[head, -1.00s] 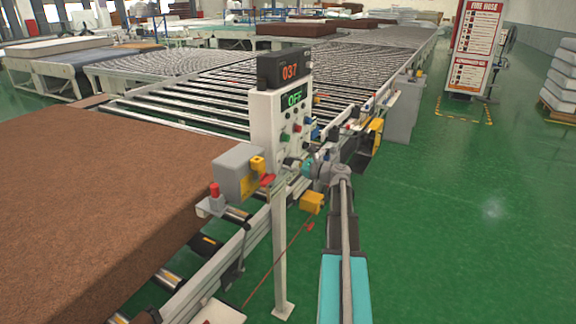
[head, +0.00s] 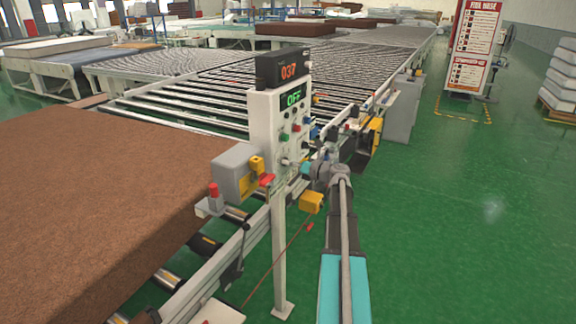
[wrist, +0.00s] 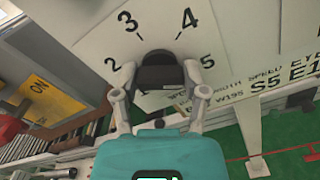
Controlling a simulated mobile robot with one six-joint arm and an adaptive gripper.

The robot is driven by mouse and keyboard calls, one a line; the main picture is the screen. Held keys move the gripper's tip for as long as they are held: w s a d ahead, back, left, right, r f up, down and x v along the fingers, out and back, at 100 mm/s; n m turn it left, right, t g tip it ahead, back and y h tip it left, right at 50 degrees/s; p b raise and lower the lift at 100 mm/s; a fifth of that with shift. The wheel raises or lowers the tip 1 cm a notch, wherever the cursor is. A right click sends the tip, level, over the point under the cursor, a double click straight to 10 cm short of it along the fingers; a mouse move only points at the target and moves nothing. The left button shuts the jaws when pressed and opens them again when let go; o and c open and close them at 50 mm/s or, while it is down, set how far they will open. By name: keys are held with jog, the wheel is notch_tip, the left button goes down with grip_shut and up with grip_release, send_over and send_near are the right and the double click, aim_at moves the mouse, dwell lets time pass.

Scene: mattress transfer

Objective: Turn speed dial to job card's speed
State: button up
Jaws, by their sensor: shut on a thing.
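The speed dial (wrist: 160,74) is a black round knob on a pale panel face, with the numbers 2, 3, 4 and 5 printed around it in the wrist view. My gripper (wrist: 158,82) is shut on the dial, one finger on each side. The dial's pointer cannot be made out. A job card (wrist: 265,80) beside it shows printed text including "SPEED", "W195" and "S5 E1", partly cut off at the frame edge. In the head view, my gripper (head: 294,163) is at the lower part of the control panel (head: 264,125), and the dial is too small to read.
A black display (head: 288,71) reads 037 above a green OFF sign (head: 293,97). A grey box with a yellow part (head: 236,172) sits left of the panel. A brown mattress (head: 90,190) lies on rollers at left. Green floor (head: 460,220) is clear at right.

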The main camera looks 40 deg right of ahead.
jog(key=shift+s+a+f, duration=0.1)
jog(key=shift+a, duration=0.1)
dwell(0.3)
jog(key=o, duration=1.2)
jog(key=shift+c, duration=0.2)
jog(key=shift+d, duration=0.1)
jog(key=shift+d, duration=0.1)
jog(key=v, duration=1.2)
